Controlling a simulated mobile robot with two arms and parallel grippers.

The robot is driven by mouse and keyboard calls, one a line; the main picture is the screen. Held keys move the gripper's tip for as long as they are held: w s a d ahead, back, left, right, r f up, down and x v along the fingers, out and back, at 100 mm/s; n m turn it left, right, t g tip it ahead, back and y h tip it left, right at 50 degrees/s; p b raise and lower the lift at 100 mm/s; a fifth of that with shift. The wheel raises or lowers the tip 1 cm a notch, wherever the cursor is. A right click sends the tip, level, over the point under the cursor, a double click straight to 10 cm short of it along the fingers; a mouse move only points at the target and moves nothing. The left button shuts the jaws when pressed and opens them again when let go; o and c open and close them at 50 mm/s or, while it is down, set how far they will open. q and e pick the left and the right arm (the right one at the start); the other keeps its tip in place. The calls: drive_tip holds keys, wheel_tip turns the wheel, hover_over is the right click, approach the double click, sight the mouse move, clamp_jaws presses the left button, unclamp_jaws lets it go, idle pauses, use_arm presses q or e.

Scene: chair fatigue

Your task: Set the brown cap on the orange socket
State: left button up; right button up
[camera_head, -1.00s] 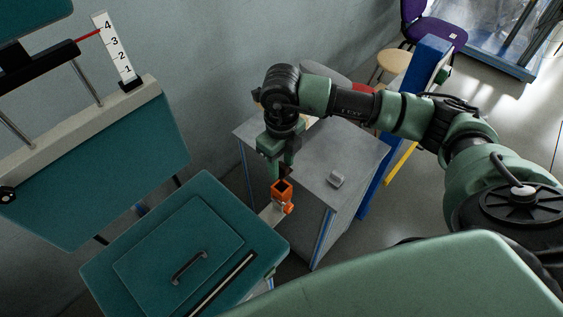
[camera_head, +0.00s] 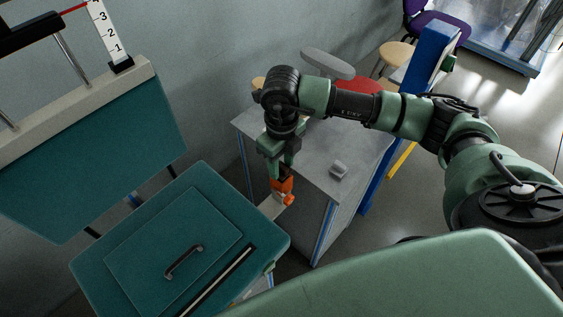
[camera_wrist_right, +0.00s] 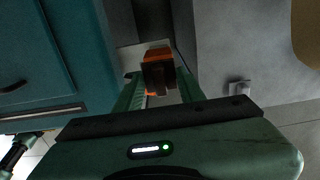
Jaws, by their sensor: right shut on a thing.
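The orange socket (camera_head: 283,187) stands on a pale bracket at the near corner of the grey cabinet, beside the teal seat. My right gripper (camera_head: 281,170) points down right above it. It is shut on the brown cap, which shows between the fingers in the right wrist view (camera_wrist_right: 158,74). The cap is at the socket's mouth and covers much of the socket (camera_wrist_right: 157,53) there. Whether the cap touches or is seated in the socket I cannot tell. My left gripper is in neither view.
A small grey block (camera_head: 339,168) lies on the grey cabinet top (camera_head: 325,150). The teal seat panel (camera_head: 215,205) with a black handle is close on the left. A blue post (camera_head: 425,70) stands behind my right arm. The cabinet top around the block is clear.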

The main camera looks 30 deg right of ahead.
sight(282, 165)
drive_tip(key=shift+b, duration=0.55)
idle(1.3)
drive_tip(key=shift+f+b, duration=1.05)
drive_tip(key=shift+f, duration=0.15)
drive_tip(key=o, duration=1.3)
drive_tip(key=shift+r, duration=0.1)
drive_tip(key=shift+o, duration=0.2)
wheel_tip(282, 165, up, 8)
drive_tip(key=shift+f+b, duration=0.1)
drive_tip(key=shift+b, duration=0.2)
